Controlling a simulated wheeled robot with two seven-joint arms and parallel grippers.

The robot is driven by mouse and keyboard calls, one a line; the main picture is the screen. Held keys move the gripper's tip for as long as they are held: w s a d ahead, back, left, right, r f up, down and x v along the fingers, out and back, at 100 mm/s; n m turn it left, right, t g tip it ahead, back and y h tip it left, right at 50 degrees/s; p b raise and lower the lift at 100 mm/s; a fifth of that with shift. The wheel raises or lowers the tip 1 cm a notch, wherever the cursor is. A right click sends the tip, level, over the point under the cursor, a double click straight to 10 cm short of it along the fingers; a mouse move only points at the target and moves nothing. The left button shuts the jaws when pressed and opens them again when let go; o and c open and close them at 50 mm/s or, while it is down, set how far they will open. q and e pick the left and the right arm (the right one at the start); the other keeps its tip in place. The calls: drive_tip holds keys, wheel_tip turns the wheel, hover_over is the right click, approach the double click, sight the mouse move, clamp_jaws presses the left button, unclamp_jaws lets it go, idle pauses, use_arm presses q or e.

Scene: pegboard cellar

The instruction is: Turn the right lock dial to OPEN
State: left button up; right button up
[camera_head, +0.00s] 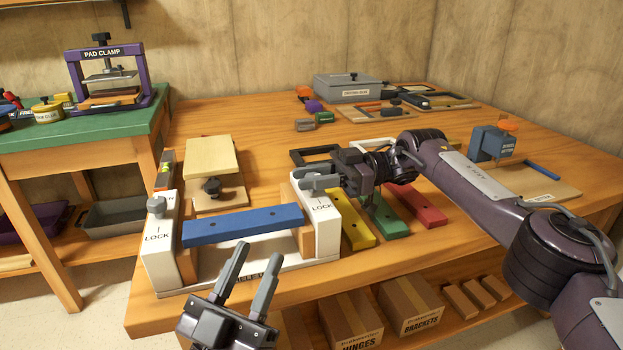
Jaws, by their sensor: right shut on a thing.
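A fixture with two white lock posts stands at the table's front edge. The left post (160,258) carries a grey left lock dial (156,205) and also reads LOCK. A blue bar (243,225) lies between the posts. My left gripper (257,264) is open and empty in front of the fixture.
Yellow (354,226), green (388,216) and red (420,203) bars lie right of the fixture, below my right arm. A wooden block (212,160) with a dark knob lies behind it. Boxes (410,304) sit on the shelf below. The table's middle is mostly clear.

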use_arm(q)
drive_tip(key=shift+w+f, duration=0.25)
drive_tip(key=shift+f, duration=0.15)
use_arm(e)
drive_tip(key=shift+w+d+r+n+g+h, duration=0.1)
drive_tip(key=shift+r+n+g+h, duration=0.35)
drive_tip(key=shift+g, duration=0.25)
drive_tip(key=shift+d, duration=0.1)
drive_tip(key=o, duration=1)
drive_tip(key=shift+d+f, duration=0.1)
drive_tip(key=shift+f, duration=0.05)
drive_tip(key=shift+c, duration=0.2)
use_arm(q)
drive_tip(key=shift+w+f, duration=0.15)
use_arm(e)
drive_tip(key=shift+f, duration=0.1)
